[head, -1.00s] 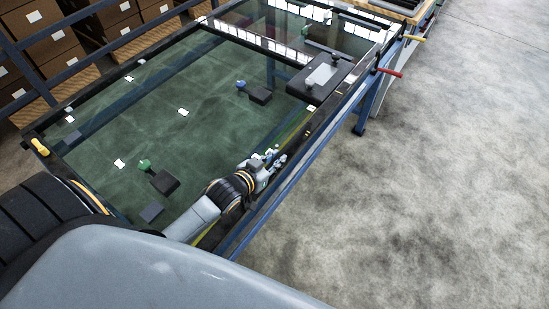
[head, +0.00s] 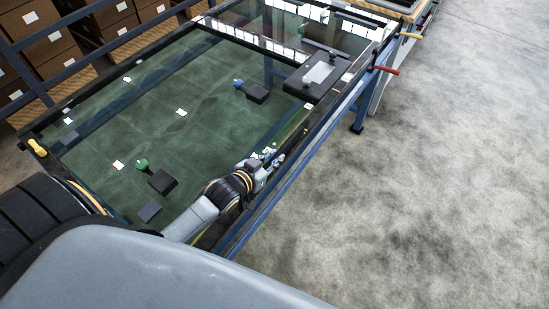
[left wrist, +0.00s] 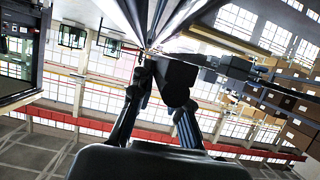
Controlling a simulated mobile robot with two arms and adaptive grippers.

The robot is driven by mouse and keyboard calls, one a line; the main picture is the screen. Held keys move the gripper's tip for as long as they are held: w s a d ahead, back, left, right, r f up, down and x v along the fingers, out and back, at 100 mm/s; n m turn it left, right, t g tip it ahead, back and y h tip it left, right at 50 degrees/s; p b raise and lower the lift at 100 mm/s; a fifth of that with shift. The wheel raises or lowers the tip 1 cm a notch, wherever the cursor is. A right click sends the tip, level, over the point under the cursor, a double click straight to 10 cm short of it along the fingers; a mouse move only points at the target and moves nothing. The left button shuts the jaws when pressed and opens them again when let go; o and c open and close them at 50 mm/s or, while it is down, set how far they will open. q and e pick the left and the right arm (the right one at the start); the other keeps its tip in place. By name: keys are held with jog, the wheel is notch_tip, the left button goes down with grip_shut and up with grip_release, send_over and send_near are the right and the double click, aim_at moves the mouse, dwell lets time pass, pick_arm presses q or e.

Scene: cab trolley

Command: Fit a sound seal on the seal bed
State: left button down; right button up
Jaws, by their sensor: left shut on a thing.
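My left gripper (head: 270,157) is at the near right edge of a trolley (head: 285,178) with a dark frame and a green, glass-like top. In the left wrist view its two fingers (left wrist: 160,92) close on a dark, block-like thing (left wrist: 178,75). In the head view the held thing is too small to make out. A thin yellow-green strip (head: 296,128) runs along the inside of the trolley's right edge, beyond the gripper. I cannot tell which thing is the seal or the seal bed. My right gripper is not in view.
A dark tray-like plate (head: 296,85) lies farther along the trolley's right side. Dark blocks (head: 162,181) (head: 257,94) with green and blue knobs are on the green top. The concrete floor (head: 430,190) at right is clear.

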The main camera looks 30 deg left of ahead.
pick_arm(q)
jog(key=shift+s+a+f, duration=0.2)
jog(key=shift+a+f, duration=0.15)
jog(key=shift+f, duration=0.15)
jog(key=c, duration=1.2)
grip_release()
jog(key=v, duration=1.1)
jog(key=shift+d+r, duration=0.15)
jog(key=shift+r, duration=0.2)
jog(key=shift+s+r, duration=0.3)
